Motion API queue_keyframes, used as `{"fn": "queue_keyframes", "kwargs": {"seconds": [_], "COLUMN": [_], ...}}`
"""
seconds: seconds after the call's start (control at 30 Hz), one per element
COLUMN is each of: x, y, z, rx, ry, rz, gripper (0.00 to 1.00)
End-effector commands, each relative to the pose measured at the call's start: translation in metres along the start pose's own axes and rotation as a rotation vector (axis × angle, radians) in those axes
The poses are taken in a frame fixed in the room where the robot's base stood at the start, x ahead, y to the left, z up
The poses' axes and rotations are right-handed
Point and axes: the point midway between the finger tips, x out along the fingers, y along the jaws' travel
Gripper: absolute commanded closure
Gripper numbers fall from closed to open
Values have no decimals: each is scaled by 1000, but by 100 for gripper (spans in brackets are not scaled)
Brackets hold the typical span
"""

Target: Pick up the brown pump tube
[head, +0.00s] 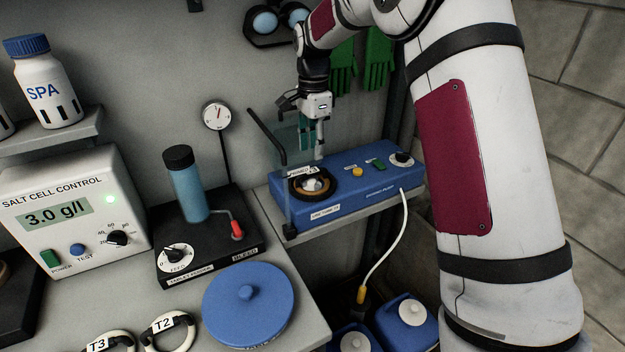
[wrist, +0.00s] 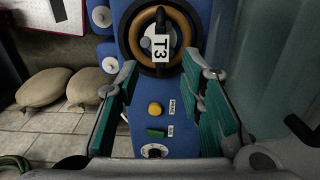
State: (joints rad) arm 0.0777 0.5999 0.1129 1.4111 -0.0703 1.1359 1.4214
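The brown pump tube (wrist: 184,28) is a brown loop in the round black pump head on the blue dosing pump (head: 352,194). A white tag reading T3 (wrist: 160,48) sits across it in the wrist view. In the head view, the tube (head: 296,186) shows only as a thin brown ring. My gripper (head: 319,155) is above the pump, pointing down. In the wrist view my gripper (wrist: 160,68) is open, its teal-padded fingers wide apart and nothing between them. The tube lies ahead of the fingertips.
A clear cover (head: 288,165) with a black handle stands upright at the pump's left. A white cable hangs off the pump's right end. Tagged tube loops (head: 168,330) lie on the left bench beside a blue lid (head: 249,308). Green gloves (head: 380,62) hang behind.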

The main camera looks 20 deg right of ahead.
Motion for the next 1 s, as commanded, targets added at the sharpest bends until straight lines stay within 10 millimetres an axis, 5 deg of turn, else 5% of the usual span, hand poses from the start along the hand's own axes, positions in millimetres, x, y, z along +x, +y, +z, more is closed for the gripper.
{"fn": "queue_keyframes", "kwargs": {"seconds": [0.7,1.0], "x": [78,82], "y": [0,-1], "z": [4,4], "rx": [-1,-1], "ry": [-1,0], "rz": [0,-1], "gripper": [65,67]}}
